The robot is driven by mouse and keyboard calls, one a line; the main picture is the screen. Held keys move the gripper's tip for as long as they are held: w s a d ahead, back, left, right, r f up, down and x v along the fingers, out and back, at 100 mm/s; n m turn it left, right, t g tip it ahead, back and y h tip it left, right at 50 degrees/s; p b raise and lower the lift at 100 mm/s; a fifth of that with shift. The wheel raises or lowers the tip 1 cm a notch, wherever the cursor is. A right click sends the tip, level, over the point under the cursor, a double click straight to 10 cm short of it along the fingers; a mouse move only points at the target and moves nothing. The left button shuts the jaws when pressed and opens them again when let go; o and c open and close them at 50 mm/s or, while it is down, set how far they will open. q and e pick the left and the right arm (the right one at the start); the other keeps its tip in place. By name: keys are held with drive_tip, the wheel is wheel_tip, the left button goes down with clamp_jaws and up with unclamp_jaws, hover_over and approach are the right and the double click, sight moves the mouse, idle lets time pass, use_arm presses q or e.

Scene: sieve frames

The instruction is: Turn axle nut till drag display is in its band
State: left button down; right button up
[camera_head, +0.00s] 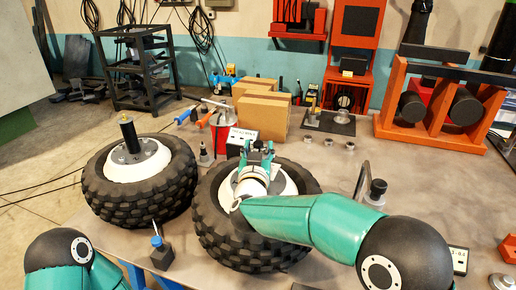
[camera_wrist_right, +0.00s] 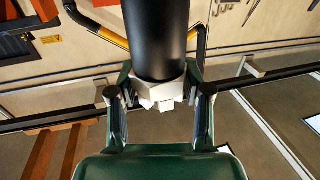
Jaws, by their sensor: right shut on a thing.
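Two black knobbly wheels with white hubs lie on the bench, a left wheel (camera_head: 97,188) and a middle wheel (camera_head: 216,238). My right gripper (camera_head: 258,152) is over the hub of the middle wheel, and my arm hides part of it. In the right wrist view its fingers (camera_wrist_right: 160,105) are shut around a pale, faceted piece (camera_wrist_right: 157,92) that looks like the axle nut, at the end of a thick black cylinder (camera_wrist_right: 156,35). A small display box (camera_head: 241,138) stands behind the middle wheel; its reading is too small to tell. My left gripper is out of view.
A black post (camera_head: 128,135) stands on the left wheel's hub. Cardboard boxes (camera_head: 262,115) and a red tool holder (camera_head: 221,136) are behind. An orange rack (camera_head: 440,100) stands back right.

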drive_tip(key=o, duration=1.2)
drive_tip(key=s, duration=0.8)
drive_tip(key=s+a, duration=0.1)
drive_tip(key=s, duration=0.3)
